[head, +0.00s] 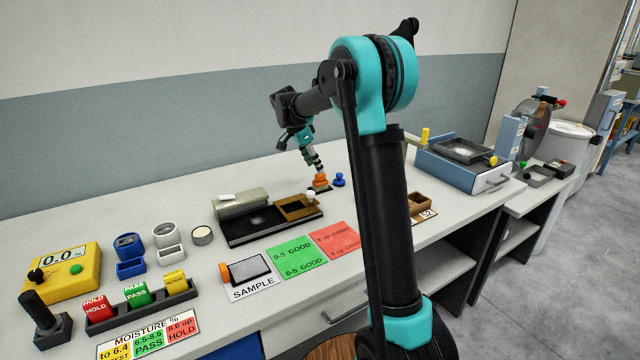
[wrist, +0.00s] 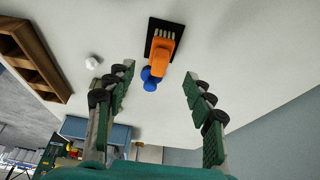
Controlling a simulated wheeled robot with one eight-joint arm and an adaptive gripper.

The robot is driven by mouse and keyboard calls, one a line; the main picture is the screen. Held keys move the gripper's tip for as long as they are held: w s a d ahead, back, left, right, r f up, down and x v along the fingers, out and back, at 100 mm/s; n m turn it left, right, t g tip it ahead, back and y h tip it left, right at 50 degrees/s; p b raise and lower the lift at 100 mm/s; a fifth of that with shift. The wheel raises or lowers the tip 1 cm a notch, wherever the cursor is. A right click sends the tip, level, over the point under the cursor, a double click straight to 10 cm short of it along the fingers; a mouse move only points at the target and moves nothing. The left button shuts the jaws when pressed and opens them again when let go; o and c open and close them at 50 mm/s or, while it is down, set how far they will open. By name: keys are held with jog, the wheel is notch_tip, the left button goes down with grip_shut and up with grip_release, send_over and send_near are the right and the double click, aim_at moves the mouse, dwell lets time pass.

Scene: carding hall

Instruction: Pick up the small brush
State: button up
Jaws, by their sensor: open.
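The small brush (head: 321,180) has an orange handle and sits on a small dark pad on the bench, towards the back. In the wrist view the brush (wrist: 161,50) shows its orange handle towards me and pale bristle tufts over the black pad (wrist: 152,28). My gripper (head: 316,164) is just above the brush in the head view. In the wrist view my gripper (wrist: 159,74) has its green-padded fingers spread wide, with the handle end in the gap between them, touching neither finger. Nothing is held.
A blue knob-like object (head: 339,180) stands right beside the brush; in the wrist view it (wrist: 150,80) is partly behind the handle. A dark tray with a grey block (head: 240,203) lies to the left. A brown wooden box (head: 419,202) and a blue instrument (head: 463,165) are to the right.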

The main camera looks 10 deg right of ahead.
aim_at(320, 178)
jog(key=shift+x, duration=3.65)
grip_shut()
jog(key=shift+r, duration=0.1)
notch_tip(320, 178, up, 20)
jog(key=c, duration=0.8)
grip_release()
jog(key=shift+c, duration=1.4)
